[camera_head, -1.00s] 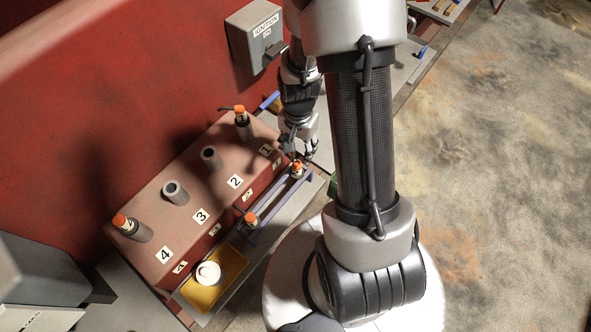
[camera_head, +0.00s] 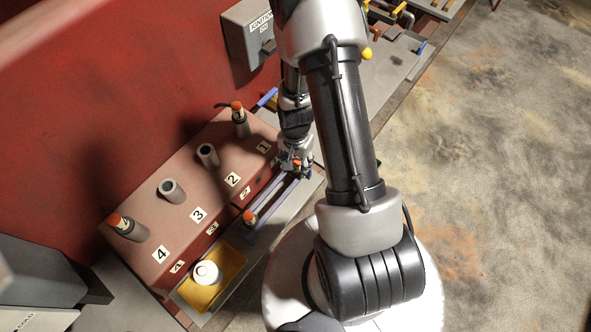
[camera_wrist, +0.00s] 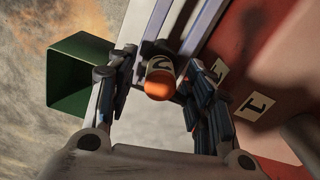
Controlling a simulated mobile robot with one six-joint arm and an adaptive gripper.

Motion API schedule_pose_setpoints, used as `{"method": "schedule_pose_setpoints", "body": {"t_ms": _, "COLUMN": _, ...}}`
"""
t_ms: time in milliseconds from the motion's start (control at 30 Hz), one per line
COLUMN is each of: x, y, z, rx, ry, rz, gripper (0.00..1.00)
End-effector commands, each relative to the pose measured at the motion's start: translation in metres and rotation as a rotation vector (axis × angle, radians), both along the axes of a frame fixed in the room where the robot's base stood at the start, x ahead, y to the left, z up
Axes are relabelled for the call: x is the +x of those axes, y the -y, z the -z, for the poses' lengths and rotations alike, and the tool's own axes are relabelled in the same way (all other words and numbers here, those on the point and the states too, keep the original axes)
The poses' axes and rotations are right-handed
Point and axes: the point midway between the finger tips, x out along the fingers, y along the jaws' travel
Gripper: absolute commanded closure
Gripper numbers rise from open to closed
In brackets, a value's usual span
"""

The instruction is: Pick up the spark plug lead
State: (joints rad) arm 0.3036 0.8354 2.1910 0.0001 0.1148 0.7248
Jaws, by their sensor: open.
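A spark plug lead with an orange end and a pale marked band (camera_wrist: 160,78) stands at the blue rack (camera_wrist: 205,25) in the wrist view. In the head view my gripper (camera_head: 295,168) is over the rack's far end and mostly hides the lead. A second orange-ended lead (camera_head: 249,216) sits at the rack's nearer end. Other orange-topped leads stand at positions 1 (camera_head: 238,107) and 4 (camera_head: 118,222).
The numbered engine block (camera_head: 190,200) runs beside the rack, with bare grey wells at 2 (camera_head: 207,155) and 3 (camera_head: 172,190). A yellow tray (camera_head: 233,263) holds a white round thing (camera_head: 206,273). A green open bin (camera_wrist: 75,75) is close to my left finger.

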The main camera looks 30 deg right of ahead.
Motion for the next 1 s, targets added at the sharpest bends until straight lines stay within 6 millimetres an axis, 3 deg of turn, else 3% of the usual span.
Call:
{"method": "schedule_pose_setpoints", "body": {"t_ms": 67, "x": 0.0001, "y": 0.0001, "z": -0.0003, "rx": 0.000, "ry": 0.000, "rz": 0.000, "gripper": 0.53}}
{"method": "schedule_pose_setpoints", "body": {"t_ms": 767, "x": 0.0000, "y": 0.0000, "z": -0.0005, "rx": 0.000, "ry": 0.000, "rz": 0.000, "gripper": 1.00}}
{"method": "schedule_pose_setpoints", "body": {"t_ms": 1000, "x": 0.0001, "y": 0.0001, "z": -0.0008, "rx": 0.000, "ry": 0.000, "rz": 0.000, "gripper": 1.00}}
